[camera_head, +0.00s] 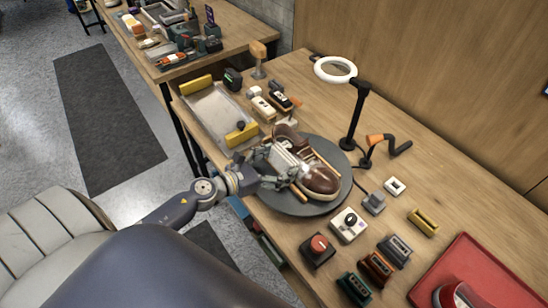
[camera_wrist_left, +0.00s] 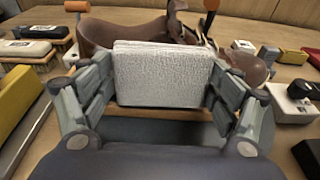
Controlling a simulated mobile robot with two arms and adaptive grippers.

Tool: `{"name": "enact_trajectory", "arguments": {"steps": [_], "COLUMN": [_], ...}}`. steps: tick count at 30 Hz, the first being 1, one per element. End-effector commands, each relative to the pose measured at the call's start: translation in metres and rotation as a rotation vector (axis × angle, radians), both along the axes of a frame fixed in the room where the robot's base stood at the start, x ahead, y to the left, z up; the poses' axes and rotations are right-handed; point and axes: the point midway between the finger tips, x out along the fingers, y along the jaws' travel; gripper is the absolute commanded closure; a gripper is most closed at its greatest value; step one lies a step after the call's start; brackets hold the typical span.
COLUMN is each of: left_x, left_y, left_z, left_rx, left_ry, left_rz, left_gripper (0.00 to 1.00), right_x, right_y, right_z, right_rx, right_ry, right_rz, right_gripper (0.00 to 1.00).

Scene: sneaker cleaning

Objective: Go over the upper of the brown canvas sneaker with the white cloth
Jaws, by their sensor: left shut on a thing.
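The brown sneaker (camera_head: 323,181) lies on a dark round turntable (camera_head: 310,208) on the wooden bench. My left gripper (camera_head: 279,168) is shut on the white cloth (camera_head: 284,158), a folded pad held at the near side of the sneaker. In the left wrist view the cloth (camera_wrist_left: 160,76) stands upright between the two fingers, in front of the sneaker (camera_wrist_left: 112,30). It hides the sneaker's middle, so I cannot tell whether cloth and upper touch. My right gripper is not in view.
A ring lamp (camera_head: 336,70) stands behind the turntable. A metal tray with yellow ends (camera_head: 212,117) and several brushes lie to the left. Small boxes, including a white one with a knob (camera_head: 348,225), and a red tray (camera_head: 475,268) are to the right.

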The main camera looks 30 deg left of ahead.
Motion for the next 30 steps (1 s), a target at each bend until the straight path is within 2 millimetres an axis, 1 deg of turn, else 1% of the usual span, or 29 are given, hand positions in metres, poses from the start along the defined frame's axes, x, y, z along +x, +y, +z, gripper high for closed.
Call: {"name": "enact_trajectory", "arguments": {"steps": [1, 6, 14, 24, 30], "left_x": [-0.002, -0.007, -0.01, -0.02, -0.021], "left_y": [-0.006, -0.02, -0.028, -0.055, -0.061], "left_z": [0.002, 0.001, 0.001, 0.001, 0.0], "left_rx": [-0.002, -0.002, -0.001, -0.003, -0.001], "left_ry": [0.001, 0.001, 0.0, 0.0, -0.001], "left_rz": [-0.002, -0.002, -0.001, -0.002, -0.001], "left_gripper": [0.36, 0.36, 0.36, 0.36, 0.36], "right_x": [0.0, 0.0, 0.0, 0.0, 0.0], "right_y": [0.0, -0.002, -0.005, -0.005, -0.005], "right_z": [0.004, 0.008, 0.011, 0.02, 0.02], "right_rx": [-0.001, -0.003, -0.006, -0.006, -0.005], "right_ry": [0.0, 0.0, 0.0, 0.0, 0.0], "right_rz": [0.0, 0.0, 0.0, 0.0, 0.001], "right_gripper": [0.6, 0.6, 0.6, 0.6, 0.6]}}
